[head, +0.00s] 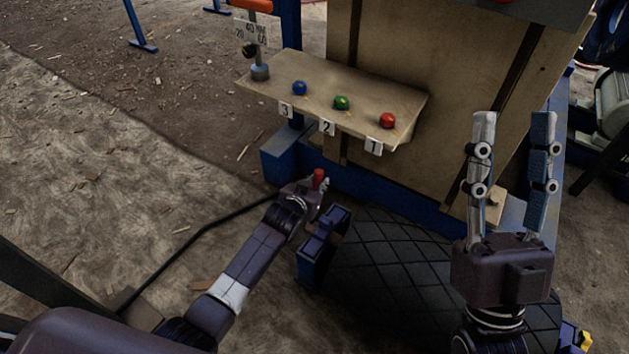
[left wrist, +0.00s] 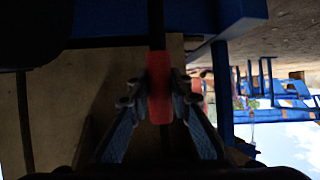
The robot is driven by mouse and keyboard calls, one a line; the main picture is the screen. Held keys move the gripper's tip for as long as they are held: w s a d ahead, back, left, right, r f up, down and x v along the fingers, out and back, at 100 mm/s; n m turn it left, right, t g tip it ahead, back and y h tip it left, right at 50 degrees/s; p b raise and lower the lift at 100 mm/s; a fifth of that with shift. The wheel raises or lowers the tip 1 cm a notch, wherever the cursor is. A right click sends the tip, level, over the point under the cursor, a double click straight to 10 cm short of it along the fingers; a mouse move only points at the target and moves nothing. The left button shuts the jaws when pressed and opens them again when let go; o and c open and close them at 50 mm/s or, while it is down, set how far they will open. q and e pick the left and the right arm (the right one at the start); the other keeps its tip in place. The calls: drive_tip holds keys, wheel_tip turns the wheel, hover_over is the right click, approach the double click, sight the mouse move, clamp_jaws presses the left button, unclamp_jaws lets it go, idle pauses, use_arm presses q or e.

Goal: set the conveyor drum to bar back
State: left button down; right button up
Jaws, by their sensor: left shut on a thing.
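My left gripper (head: 325,184) is shut on a red grip (head: 318,176), low in front of the panel. In the left wrist view the red grip (left wrist: 160,87) sits between the two fingers, around a dark bar (left wrist: 156,25). A large black surface with a diamond pattern (head: 390,265), which looks like the conveyor drum, lies low in the middle of the head view. Its left end has a blue bracket (head: 322,245). My right gripper (head: 512,118) is open and empty, fingers pointing up, in front of the panel's right side. Most of the bar is hidden in the head view.
A tan shelf (head: 375,92) carries blue (head: 300,88), green (head: 342,103) and red (head: 387,121) buttons, labelled 3, 2 and 1. An orange-handled lever (head: 252,6) stands at its left. A blue beam (head: 385,196) runs below. Bare ground lies left.

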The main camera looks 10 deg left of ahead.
use_arm(q)
drive_tip(key=shift+w+d+f+g+p, duration=0.1)
drive_tip(key=shift+w+d+g+p, duration=0.2)
drive_tip(key=shift+w, duration=0.3)
drive_tip(key=shift+w+d+f+g+p, duration=0.15)
drive_tip(key=shift+w+g+p, duration=0.15)
drive_tip(key=shift+w, duration=0.25)
drive_tip(key=w+g, duration=0.1)
drive_tip(key=w+d+f+g+y, duration=0.1)
drive_tip(key=shift+w+f, duration=0.15)
drive_tip(key=shift+w, duration=0.2)
use_arm(e)
drive_tip(key=w+f+g+h, duration=0.1)
drive_tip(key=w+f+g, duration=0.3)
drive_tip(key=w+f, duration=0.1)
drive_tip(key=shift+w+a+f+h, duration=0.3)
drive_tip(key=shift+w+a+f, duration=0.1)
drive_tip(key=shift+f, duration=0.3)
drive_tip(key=shift+s, duration=0.1)
use_arm(q)
drive_tip(key=c, duration=2)
unclamp_jaws()
drive_tip(key=shift+w, duration=0.1)
drive_tip(key=shift+c, duration=0.2)
drive_tip(key=o, duration=0.3)
drive_tip(key=shift+d+f, duration=0.1)
drive_tip(key=shift+f, duration=0.05)
use_arm(e)
drive_tip(key=shift+r, duration=0.15)
